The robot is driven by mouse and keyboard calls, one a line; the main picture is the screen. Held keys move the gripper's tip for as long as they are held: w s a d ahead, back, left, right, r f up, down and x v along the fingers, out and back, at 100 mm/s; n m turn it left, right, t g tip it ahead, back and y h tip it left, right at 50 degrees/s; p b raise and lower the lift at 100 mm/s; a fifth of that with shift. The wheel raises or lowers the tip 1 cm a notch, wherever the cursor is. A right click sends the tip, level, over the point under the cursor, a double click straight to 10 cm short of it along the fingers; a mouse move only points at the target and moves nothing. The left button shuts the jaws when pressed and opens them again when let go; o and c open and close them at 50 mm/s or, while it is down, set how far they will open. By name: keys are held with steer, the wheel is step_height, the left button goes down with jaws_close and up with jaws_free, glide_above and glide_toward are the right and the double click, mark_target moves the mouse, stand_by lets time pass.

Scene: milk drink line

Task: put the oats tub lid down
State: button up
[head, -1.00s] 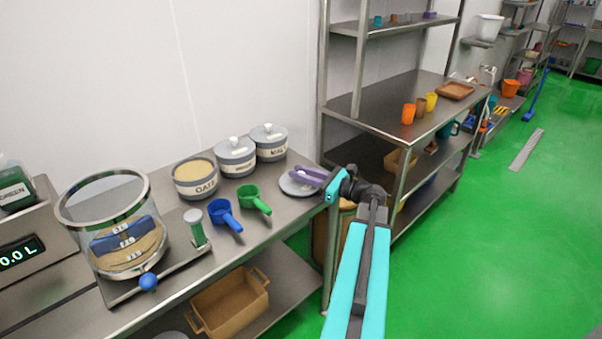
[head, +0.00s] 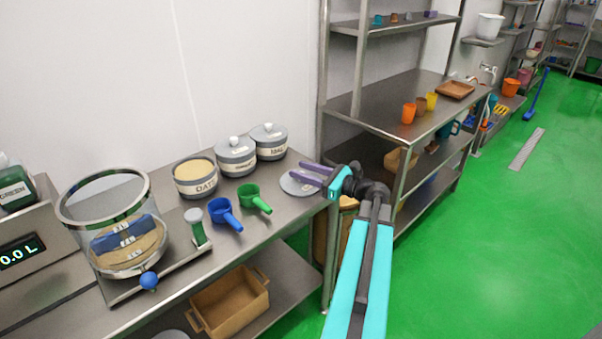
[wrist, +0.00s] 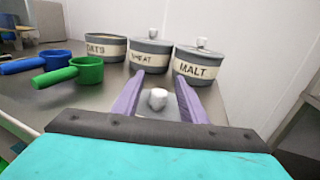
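The oats tub lid (head: 292,186) is a grey disc with a white knob, lying flat on the steel counter at its right end. In the wrist view its white knob (wrist: 158,98) stands between my purple fingers. My gripper (head: 306,173) is open, with the fingers apart on either side of the knob and clear of it; in the wrist view the gripper (wrist: 158,92) shows a gap on both sides. The oats tub (head: 195,180) stands uncovered to the left, with pale oats showing inside.
Lidded wheat (head: 236,161) and malt (head: 269,146) tubs stand beside the oats tub along the wall. Blue (head: 222,212) and green (head: 251,200) scoops lie left of the lid. A steel rack (head: 380,97) stands close on the right.

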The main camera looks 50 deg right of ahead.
steer(key=b+v, duration=0.1)
steer(key=v, duration=1)
steer(key=shift+s, duration=0.1)
stand_by(0.6)
